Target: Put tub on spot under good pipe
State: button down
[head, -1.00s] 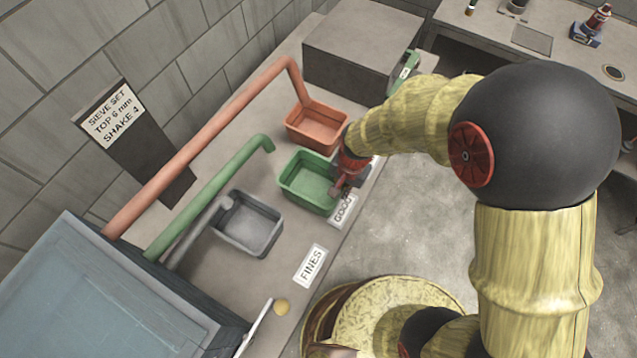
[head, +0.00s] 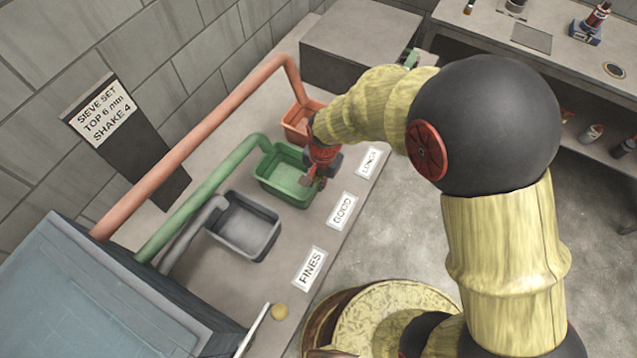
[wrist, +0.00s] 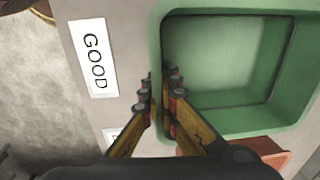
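The green tub (head: 268,186) stands upright on the bench, in line with the GOOD label (head: 342,209). The open end of the green pipe (head: 262,143) hangs over the tub's back edge. My gripper (head: 314,184) is at the tub's front wall. In the wrist view, the fingers (wrist: 159,100) straddle the rim of the green tub (wrist: 154,65), one inside and one outside, closed on it. The tub looks empty. I see no marked spot on the bench beneath it.
The grey tub (head: 243,247) sits to the left under the grey pipe (head: 195,228), by the FINES label (head: 310,268). The orange tub (head: 291,128) is close on the right, partly hidden by my arm, by the LONGS label (head: 369,162). A grey box (head: 355,50) stands behind.

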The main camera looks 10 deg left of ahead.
jog(key=shift+f, duration=0.15)
jog(key=c, duration=2.1)
grip_release()
jog(key=shift+c, duration=0.2)
jog(key=shift+o, duration=0.5)
notch_tip(320, 180, up, 12)
jog(key=p, duration=0.4)
jog(key=shift+s+d, duration=0.15)
jog(key=shift+d, duration=0.3)
jog(key=shift+r, duration=0.2)
